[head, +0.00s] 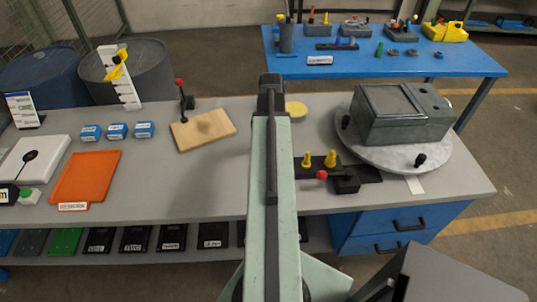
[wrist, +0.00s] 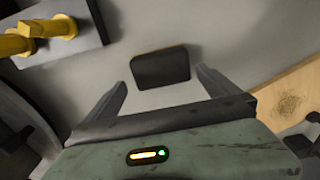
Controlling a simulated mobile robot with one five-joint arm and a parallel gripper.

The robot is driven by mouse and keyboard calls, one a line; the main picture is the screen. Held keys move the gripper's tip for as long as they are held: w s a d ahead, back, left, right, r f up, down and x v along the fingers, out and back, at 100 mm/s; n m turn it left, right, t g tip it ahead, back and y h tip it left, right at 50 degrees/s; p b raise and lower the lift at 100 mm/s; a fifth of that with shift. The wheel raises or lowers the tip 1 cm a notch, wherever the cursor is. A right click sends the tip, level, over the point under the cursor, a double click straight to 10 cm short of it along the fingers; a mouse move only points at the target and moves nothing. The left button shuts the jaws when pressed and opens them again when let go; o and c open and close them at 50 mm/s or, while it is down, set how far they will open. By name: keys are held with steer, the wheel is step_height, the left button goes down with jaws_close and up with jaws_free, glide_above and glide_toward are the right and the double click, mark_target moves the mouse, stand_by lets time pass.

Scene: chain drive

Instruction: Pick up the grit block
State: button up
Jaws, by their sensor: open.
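A dark, flat block with rounded corners and a thin yellowish edge, which looks like the grit block (wrist: 160,68), lies on the grey bench top in the wrist view. My gripper (wrist: 161,82) is open, its two fingers spread to the left and right of the block's near side. The block appears just beyond and between the fingertips, and nothing is held. I cannot tell how high the fingers are above the bench. In the head view my arm covers the middle of the bench, and the block is hidden there.
A wooden board (head: 203,130) lies left of my arm. Yellow pegs (head: 331,159) on a black plate and a grey housing (head: 402,115) on a round turntable (head: 380,153) stand right. A pale yellow disc (head: 296,109) lies beside my arm. An orange mat (head: 85,177) lies far left.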

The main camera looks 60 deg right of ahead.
step_height(320, 180, down, 6)
steer(key=b, duration=0.5)
steer(key=shift+w+d, duration=0.1)
steer(key=shift+w, duration=0.05)
steer(key=shift+r, duration=0.2)
steer(key=c, duration=1.3)
